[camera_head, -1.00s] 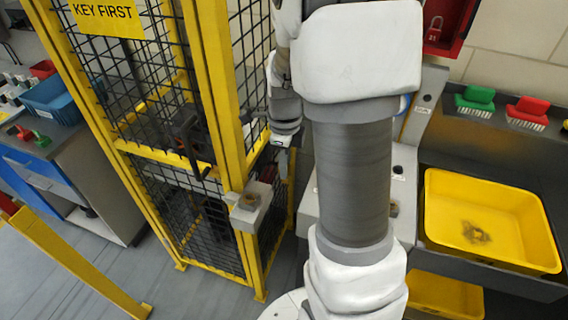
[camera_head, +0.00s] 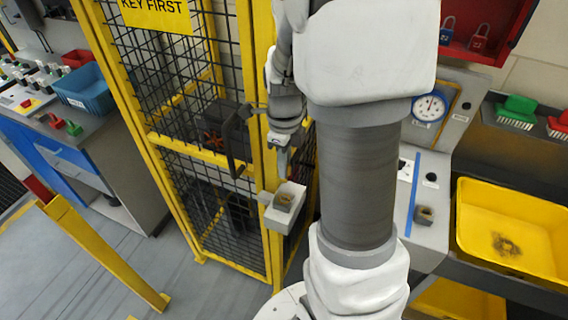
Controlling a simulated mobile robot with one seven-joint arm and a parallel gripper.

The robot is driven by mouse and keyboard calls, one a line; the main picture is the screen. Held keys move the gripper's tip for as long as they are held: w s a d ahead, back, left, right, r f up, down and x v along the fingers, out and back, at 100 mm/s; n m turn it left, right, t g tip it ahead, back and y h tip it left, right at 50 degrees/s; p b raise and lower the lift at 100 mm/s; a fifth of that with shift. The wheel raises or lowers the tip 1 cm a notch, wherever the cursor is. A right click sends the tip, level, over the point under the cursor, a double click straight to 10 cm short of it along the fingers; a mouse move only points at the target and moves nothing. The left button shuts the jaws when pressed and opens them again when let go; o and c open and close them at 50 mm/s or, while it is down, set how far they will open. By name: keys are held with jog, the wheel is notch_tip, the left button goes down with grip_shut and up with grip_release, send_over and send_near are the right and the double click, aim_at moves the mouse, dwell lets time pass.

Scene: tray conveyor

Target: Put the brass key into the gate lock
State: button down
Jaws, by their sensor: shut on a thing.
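The gate lock is a light grey box (camera_head: 292,221) on the yellow gate post, with a small brass-coloured block (camera_head: 284,200) on its top. My gripper (camera_head: 283,160) points down in front of the post, above the lock box in the picture and apart from it. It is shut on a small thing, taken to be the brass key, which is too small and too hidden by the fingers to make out. The lower arm links block part of the view right of the lock.
The yellow-framed mesh gate (camera_head: 210,145) has a dark handle (camera_head: 232,150) left of my gripper. A console (camera_head: 432,190) with a gauge and another brass-coloured block (camera_head: 424,214) stands to the right, beside a yellow tray (camera_head: 470,250).

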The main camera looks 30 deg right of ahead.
aim_at(284, 181)
jog(key=shift+f+b, duration=1.95)
jog(key=shift+f, duration=0.95)
jog(key=shift+f+b, duration=0.75)
jog(key=shift+f, duration=1.1)
jog(key=c, duration=0.8)
grip_release()
jog(key=shift+r, duration=0.1)
jog(key=shift+c, duration=0.2)
notch_tip(284, 181, up, 17)
jog(key=shift+r+p, duration=0.2)
jog(key=shift+p, duration=0.35)
